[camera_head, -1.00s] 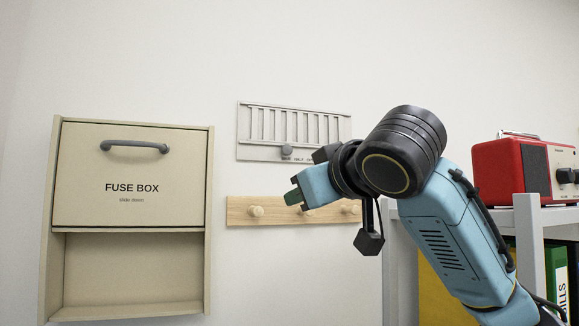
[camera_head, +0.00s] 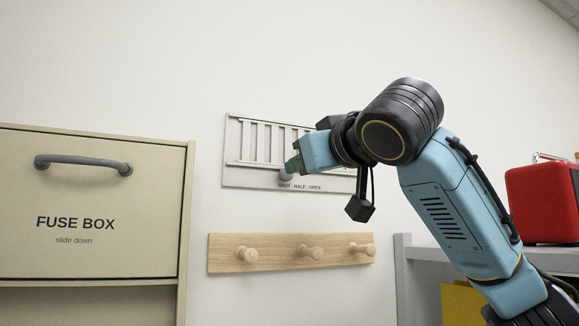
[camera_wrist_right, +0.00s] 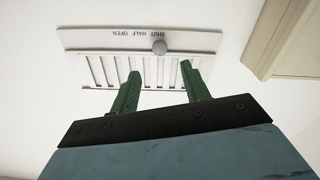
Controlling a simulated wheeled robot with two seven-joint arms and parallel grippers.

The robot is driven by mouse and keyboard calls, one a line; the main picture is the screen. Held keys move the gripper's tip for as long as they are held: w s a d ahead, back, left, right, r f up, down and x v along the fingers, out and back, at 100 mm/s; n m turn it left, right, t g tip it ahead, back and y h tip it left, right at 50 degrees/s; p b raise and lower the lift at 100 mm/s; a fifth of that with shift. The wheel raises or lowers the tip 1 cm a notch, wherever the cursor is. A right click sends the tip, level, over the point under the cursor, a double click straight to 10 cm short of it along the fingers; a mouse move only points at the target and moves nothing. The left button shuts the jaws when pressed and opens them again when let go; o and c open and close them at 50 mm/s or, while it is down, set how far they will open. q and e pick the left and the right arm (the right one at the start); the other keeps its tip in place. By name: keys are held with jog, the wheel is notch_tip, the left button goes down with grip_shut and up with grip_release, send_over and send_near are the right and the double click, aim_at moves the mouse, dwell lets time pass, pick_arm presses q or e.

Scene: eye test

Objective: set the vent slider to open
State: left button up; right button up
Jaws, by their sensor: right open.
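The vent (camera_head: 240,180) is a pale slatted panel on the wall, with SHUT, HALF and OPEN printed along its lower edge. Its slider knob (camera_head: 285,174) is a round grey knob at the SHUT end. In the right wrist view, the vent (camera_wrist_right: 206,42) appears upside down and the knob (camera_wrist_right: 159,46) is by the SHUT mark. My right gripper (camera_head: 293,163) has green fingers and is close to the knob. In the wrist view, the right gripper (camera_wrist_right: 160,68) is open and empty, with the knob just beyond the gap between its tips. My left gripper is not in view.
A beige fuse box (camera_head: 90,195) with a grey handle hangs at left. A wooden peg rail (camera_head: 285,266) is below the vent. A red radio (camera_head: 540,205) stands on a grey shelf (camera_head: 432,254) at right. The wall above the vent is clear.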

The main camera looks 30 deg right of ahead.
aim_at(285, 175)
jog(key=w+p, duration=0.2)
jog(key=w, duration=0.7)
jog(key=shift+d+p, duration=0.25)
jog(key=shift+p, duration=0.1)
grip_shut()
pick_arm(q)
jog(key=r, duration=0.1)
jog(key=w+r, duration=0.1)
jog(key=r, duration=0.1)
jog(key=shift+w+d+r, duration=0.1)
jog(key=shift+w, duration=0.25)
pick_arm(e)
jog(key=shift+d, duration=0.1)
